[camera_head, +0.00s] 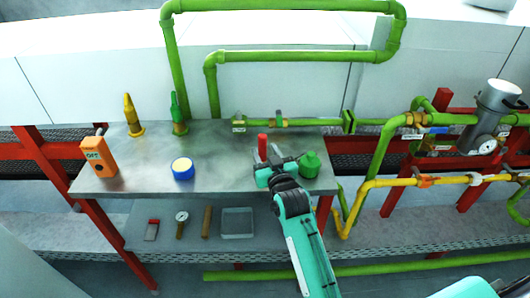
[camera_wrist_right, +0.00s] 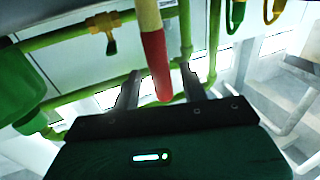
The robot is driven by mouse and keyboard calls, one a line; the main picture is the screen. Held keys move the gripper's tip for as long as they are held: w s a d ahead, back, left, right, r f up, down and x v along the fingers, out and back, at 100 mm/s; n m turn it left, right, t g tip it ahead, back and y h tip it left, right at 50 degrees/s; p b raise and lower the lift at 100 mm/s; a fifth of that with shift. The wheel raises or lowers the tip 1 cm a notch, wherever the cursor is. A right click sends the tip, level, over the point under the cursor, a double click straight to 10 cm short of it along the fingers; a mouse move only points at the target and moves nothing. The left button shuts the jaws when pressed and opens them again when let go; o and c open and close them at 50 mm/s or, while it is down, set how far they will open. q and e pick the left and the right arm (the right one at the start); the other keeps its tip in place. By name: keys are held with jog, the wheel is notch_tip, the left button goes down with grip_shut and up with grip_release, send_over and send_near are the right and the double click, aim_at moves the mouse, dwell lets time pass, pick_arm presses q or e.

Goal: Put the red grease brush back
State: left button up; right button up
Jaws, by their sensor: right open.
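The red grease brush (camera_head: 262,142) stands up near the right part of the steel table, as far as I can tell. In the right wrist view its red end (camera_wrist_right: 156,65) lies between my fingers, with a tan part beyond it. My right gripper (camera_head: 267,157) is at the brush, with its jaws open. In the wrist view the fingers (camera_wrist_right: 160,90) are on both sides of the red end, with gaps visible. The brush's lower part is partly hidden by the gripper in the head view. My left gripper is not in view.
A green bottle (camera_head: 310,164) stands close to the right of my gripper. Green pipes (camera_head: 290,121) run behind. The table's middle is clear.

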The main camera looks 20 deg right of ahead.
pick_arm(q)
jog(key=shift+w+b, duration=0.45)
jog(key=shift+b, duration=0.1)
pick_arm(e)
jog(key=s, duration=1.1)
jog(key=shift+s, duration=0.2)
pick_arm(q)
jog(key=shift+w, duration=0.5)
pick_arm(e)
jog(key=shift+d+f, duration=0.1)
jog(key=shift+d, duration=0.05)
